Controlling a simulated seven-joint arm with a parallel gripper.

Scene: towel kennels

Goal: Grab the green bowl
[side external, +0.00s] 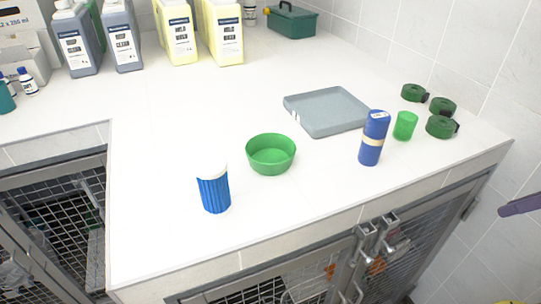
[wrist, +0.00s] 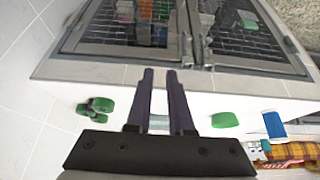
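The green bowl (side external: 271,154) stands upright and empty on the white counter in the side view, between a blue ribbed cup (side external: 214,190) and a grey tray (side external: 328,112). My gripper shows in the side view only as a purple finger (side external: 518,205) at the right edge, beyond the counter and well apart from the bowl. In the wrist view my gripper (wrist: 160,72) has its two dark purple fingers apart, with nothing held between them. A green shape (wrist: 225,119) right of the fingers there may be the bowl; it is too small to be sure.
A blue bottle (side external: 373,138), a green cup (side external: 404,125) and green rolls (side external: 441,126) stand at the counter's right. Large bottles (side external: 224,30) and a green box (side external: 291,20) stand at the back. Kennel doors are below the counter. Counter around the bowl is clear.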

